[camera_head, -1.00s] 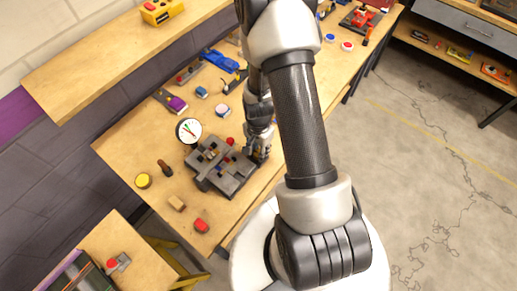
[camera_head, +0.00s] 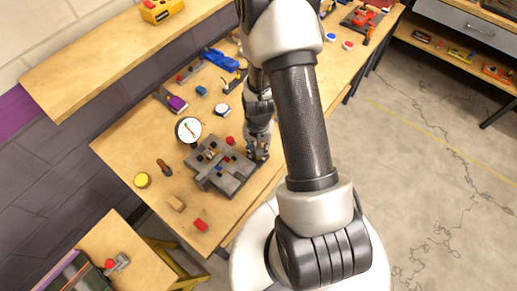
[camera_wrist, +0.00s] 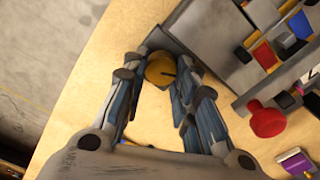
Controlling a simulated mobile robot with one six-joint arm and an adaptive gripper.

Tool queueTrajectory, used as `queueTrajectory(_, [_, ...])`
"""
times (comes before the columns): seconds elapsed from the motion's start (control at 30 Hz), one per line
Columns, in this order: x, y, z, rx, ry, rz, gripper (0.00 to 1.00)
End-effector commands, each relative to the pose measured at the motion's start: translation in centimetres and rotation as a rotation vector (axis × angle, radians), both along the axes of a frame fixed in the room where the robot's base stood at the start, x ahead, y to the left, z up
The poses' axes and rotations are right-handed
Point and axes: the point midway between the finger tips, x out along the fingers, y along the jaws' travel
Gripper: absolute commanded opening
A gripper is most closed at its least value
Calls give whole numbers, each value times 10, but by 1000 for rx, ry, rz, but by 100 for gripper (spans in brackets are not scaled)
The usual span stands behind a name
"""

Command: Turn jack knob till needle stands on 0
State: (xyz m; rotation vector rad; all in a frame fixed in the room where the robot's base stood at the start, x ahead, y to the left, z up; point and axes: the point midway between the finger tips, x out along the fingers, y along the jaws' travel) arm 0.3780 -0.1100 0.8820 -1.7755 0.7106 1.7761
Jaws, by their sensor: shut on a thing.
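A round brass-coloured knob (camera_wrist: 160,70) with a dark line on top sits at the end of a grey block fixture (camera_wrist: 219,44). My gripper (camera_wrist: 155,73) is shut on this knob, with one finger on each side of it. In the head view the fixture (camera_head: 212,181) lies on the bench, and my gripper (camera_head: 258,152) is at its right end, where the knob is hidden. A round white dial gauge (camera_head: 188,130) stands behind the fixture's left side. Red and green show on its face, but the needle's exact reading is too small to tell.
The bench front edge is close to my gripper.

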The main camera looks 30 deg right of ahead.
Motion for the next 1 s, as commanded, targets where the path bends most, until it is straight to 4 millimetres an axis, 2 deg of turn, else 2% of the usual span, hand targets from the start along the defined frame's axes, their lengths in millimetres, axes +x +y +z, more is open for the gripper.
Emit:
queueTrajectory(0.4, [1,1,0,0,0,206,3])
queueTrajectory(0.97, [1,1,0,0,0,238,3])
queueTrajectory(1.0, [1,1,0,0,0,238,29])
